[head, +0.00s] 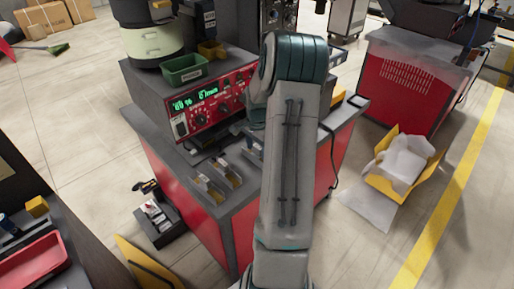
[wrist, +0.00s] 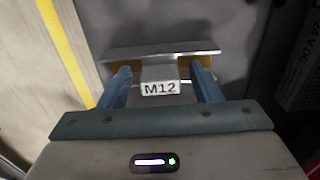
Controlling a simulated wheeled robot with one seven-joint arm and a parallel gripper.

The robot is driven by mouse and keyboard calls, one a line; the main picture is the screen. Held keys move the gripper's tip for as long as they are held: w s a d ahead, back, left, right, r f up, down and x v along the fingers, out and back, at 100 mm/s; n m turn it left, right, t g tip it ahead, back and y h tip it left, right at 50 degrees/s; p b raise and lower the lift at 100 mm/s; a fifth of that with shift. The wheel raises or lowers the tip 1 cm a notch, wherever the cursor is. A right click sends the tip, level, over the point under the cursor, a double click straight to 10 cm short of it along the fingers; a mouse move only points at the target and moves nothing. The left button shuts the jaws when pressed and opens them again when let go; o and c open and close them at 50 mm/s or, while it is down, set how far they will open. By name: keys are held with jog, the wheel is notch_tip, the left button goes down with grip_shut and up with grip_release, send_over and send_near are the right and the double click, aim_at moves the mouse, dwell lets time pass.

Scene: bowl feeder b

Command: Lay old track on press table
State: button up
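A grey metal piece (wrist: 116,53) with a block labelled M12 (wrist: 160,88) is in the wrist view, seemingly the track. Its wide plate edge runs across beyond my fingers, with yellow-orange parts near both fingertips. My gripper (wrist: 161,75) has one blue finger on each side of the M12 block. Whether the fingers touch the block or stand apart from it is not clear. In the head view my arm hides the gripper and this piece. The grey-topped red table (head: 239,194) is below my arm.
A red-faced control box (head: 205,112) with a green bin (head: 182,70) stands on the table. Metal pieces in holders (head: 211,190) line its front left. A yellow box (head: 400,165) with white wrapping lies on the floor at right.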

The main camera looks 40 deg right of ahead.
notch_tip(320, 180, up, 12)
jog(key=s+a+r+n, duration=0.2)
jog(key=a+r+n, duration=0.3)
jog(key=a, duration=0.6)
jog(key=s+a+r+n+t, duration=0.1)
jog(key=s+a+n+t, duration=0.2)
jog(key=s+a+n, duration=0.9)
jog(key=shift+s+a+r, duration=0.25)
jog(key=shift+s+a, duration=2.1)
jog(key=shift+a, duration=1.1)
